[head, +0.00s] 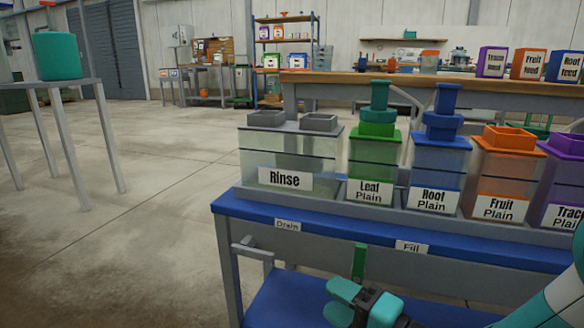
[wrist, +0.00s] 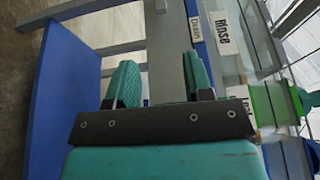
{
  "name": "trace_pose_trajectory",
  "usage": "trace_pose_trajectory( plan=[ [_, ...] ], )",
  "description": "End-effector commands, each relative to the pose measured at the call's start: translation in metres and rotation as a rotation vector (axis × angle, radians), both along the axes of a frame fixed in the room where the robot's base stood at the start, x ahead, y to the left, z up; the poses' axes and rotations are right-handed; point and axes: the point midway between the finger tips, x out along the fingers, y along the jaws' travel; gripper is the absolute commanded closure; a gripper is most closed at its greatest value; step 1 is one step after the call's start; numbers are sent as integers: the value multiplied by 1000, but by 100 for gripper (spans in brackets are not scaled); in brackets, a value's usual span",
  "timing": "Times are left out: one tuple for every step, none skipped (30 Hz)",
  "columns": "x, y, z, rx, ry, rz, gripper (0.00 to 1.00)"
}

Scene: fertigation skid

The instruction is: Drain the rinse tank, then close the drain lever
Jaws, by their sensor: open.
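The clear rinse tank (head: 290,150), labelled "Rinse", stands at the left end of the bench; I cannot tell its liquid level surely. The "Drain" label (head: 288,225) is on the blue bench edge below it. A grey handle-like bar (head: 250,249) sticks out below and left of that label; it looks like the drain lever, roughly level. A green upright lever (head: 359,262) hangs near the "Fill" label (head: 411,247). My gripper (head: 363,302) is open and empty, below the bench edge and right of the grey bar. In the wrist view, its fingers (wrist: 160,78) are apart with nothing between them.
Leaf (head: 374,165), Root (head: 438,172), Fruit (head: 501,180) and Trace tanks stand right of the rinse tank. A blue lower shelf (head: 290,300) lies under the bench. A teal container (head: 57,56) sits on a stand at left. Floor between is clear.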

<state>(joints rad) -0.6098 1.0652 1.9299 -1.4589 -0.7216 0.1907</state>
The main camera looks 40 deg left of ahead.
Motion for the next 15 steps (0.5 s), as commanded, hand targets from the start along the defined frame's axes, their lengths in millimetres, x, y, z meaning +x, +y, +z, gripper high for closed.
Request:
trace_pose_trajectory(
  plan=[
    [0, 0, 0, -2, 1, 0, 53],
    [-1, 1, -2, -6, 4, 0, 53],
    [-2, 2, -5, -17, 10, -1, 53],
    [-4, 3, -10, -33, 19, -2, 53],
    [-6, 5, -16, -54, 31, -4, 53],
    [-10, 8, -27, -90, 51, -8, 53],
    [-13, 10, -37, -123, 68, -16, 53],
    [-16, 12, -48, -160, 88, -27, 53],
    [-20, 14, -64, -213, 117, -47, 53],
    [-23, 15, -77, -254, 136, -67, 53],
    [-25, 14, -89, -293, 156, -90, 53],
    [-26, 13, -104, -341, 175, -127, 53],
    [-27, 11, -114, -372, 187, -156, 53],
    [-27, 9, -122, -398, 197, -188, 53],
    [-26, 6, -132, -426, 205, -231, 53]
  ],
)
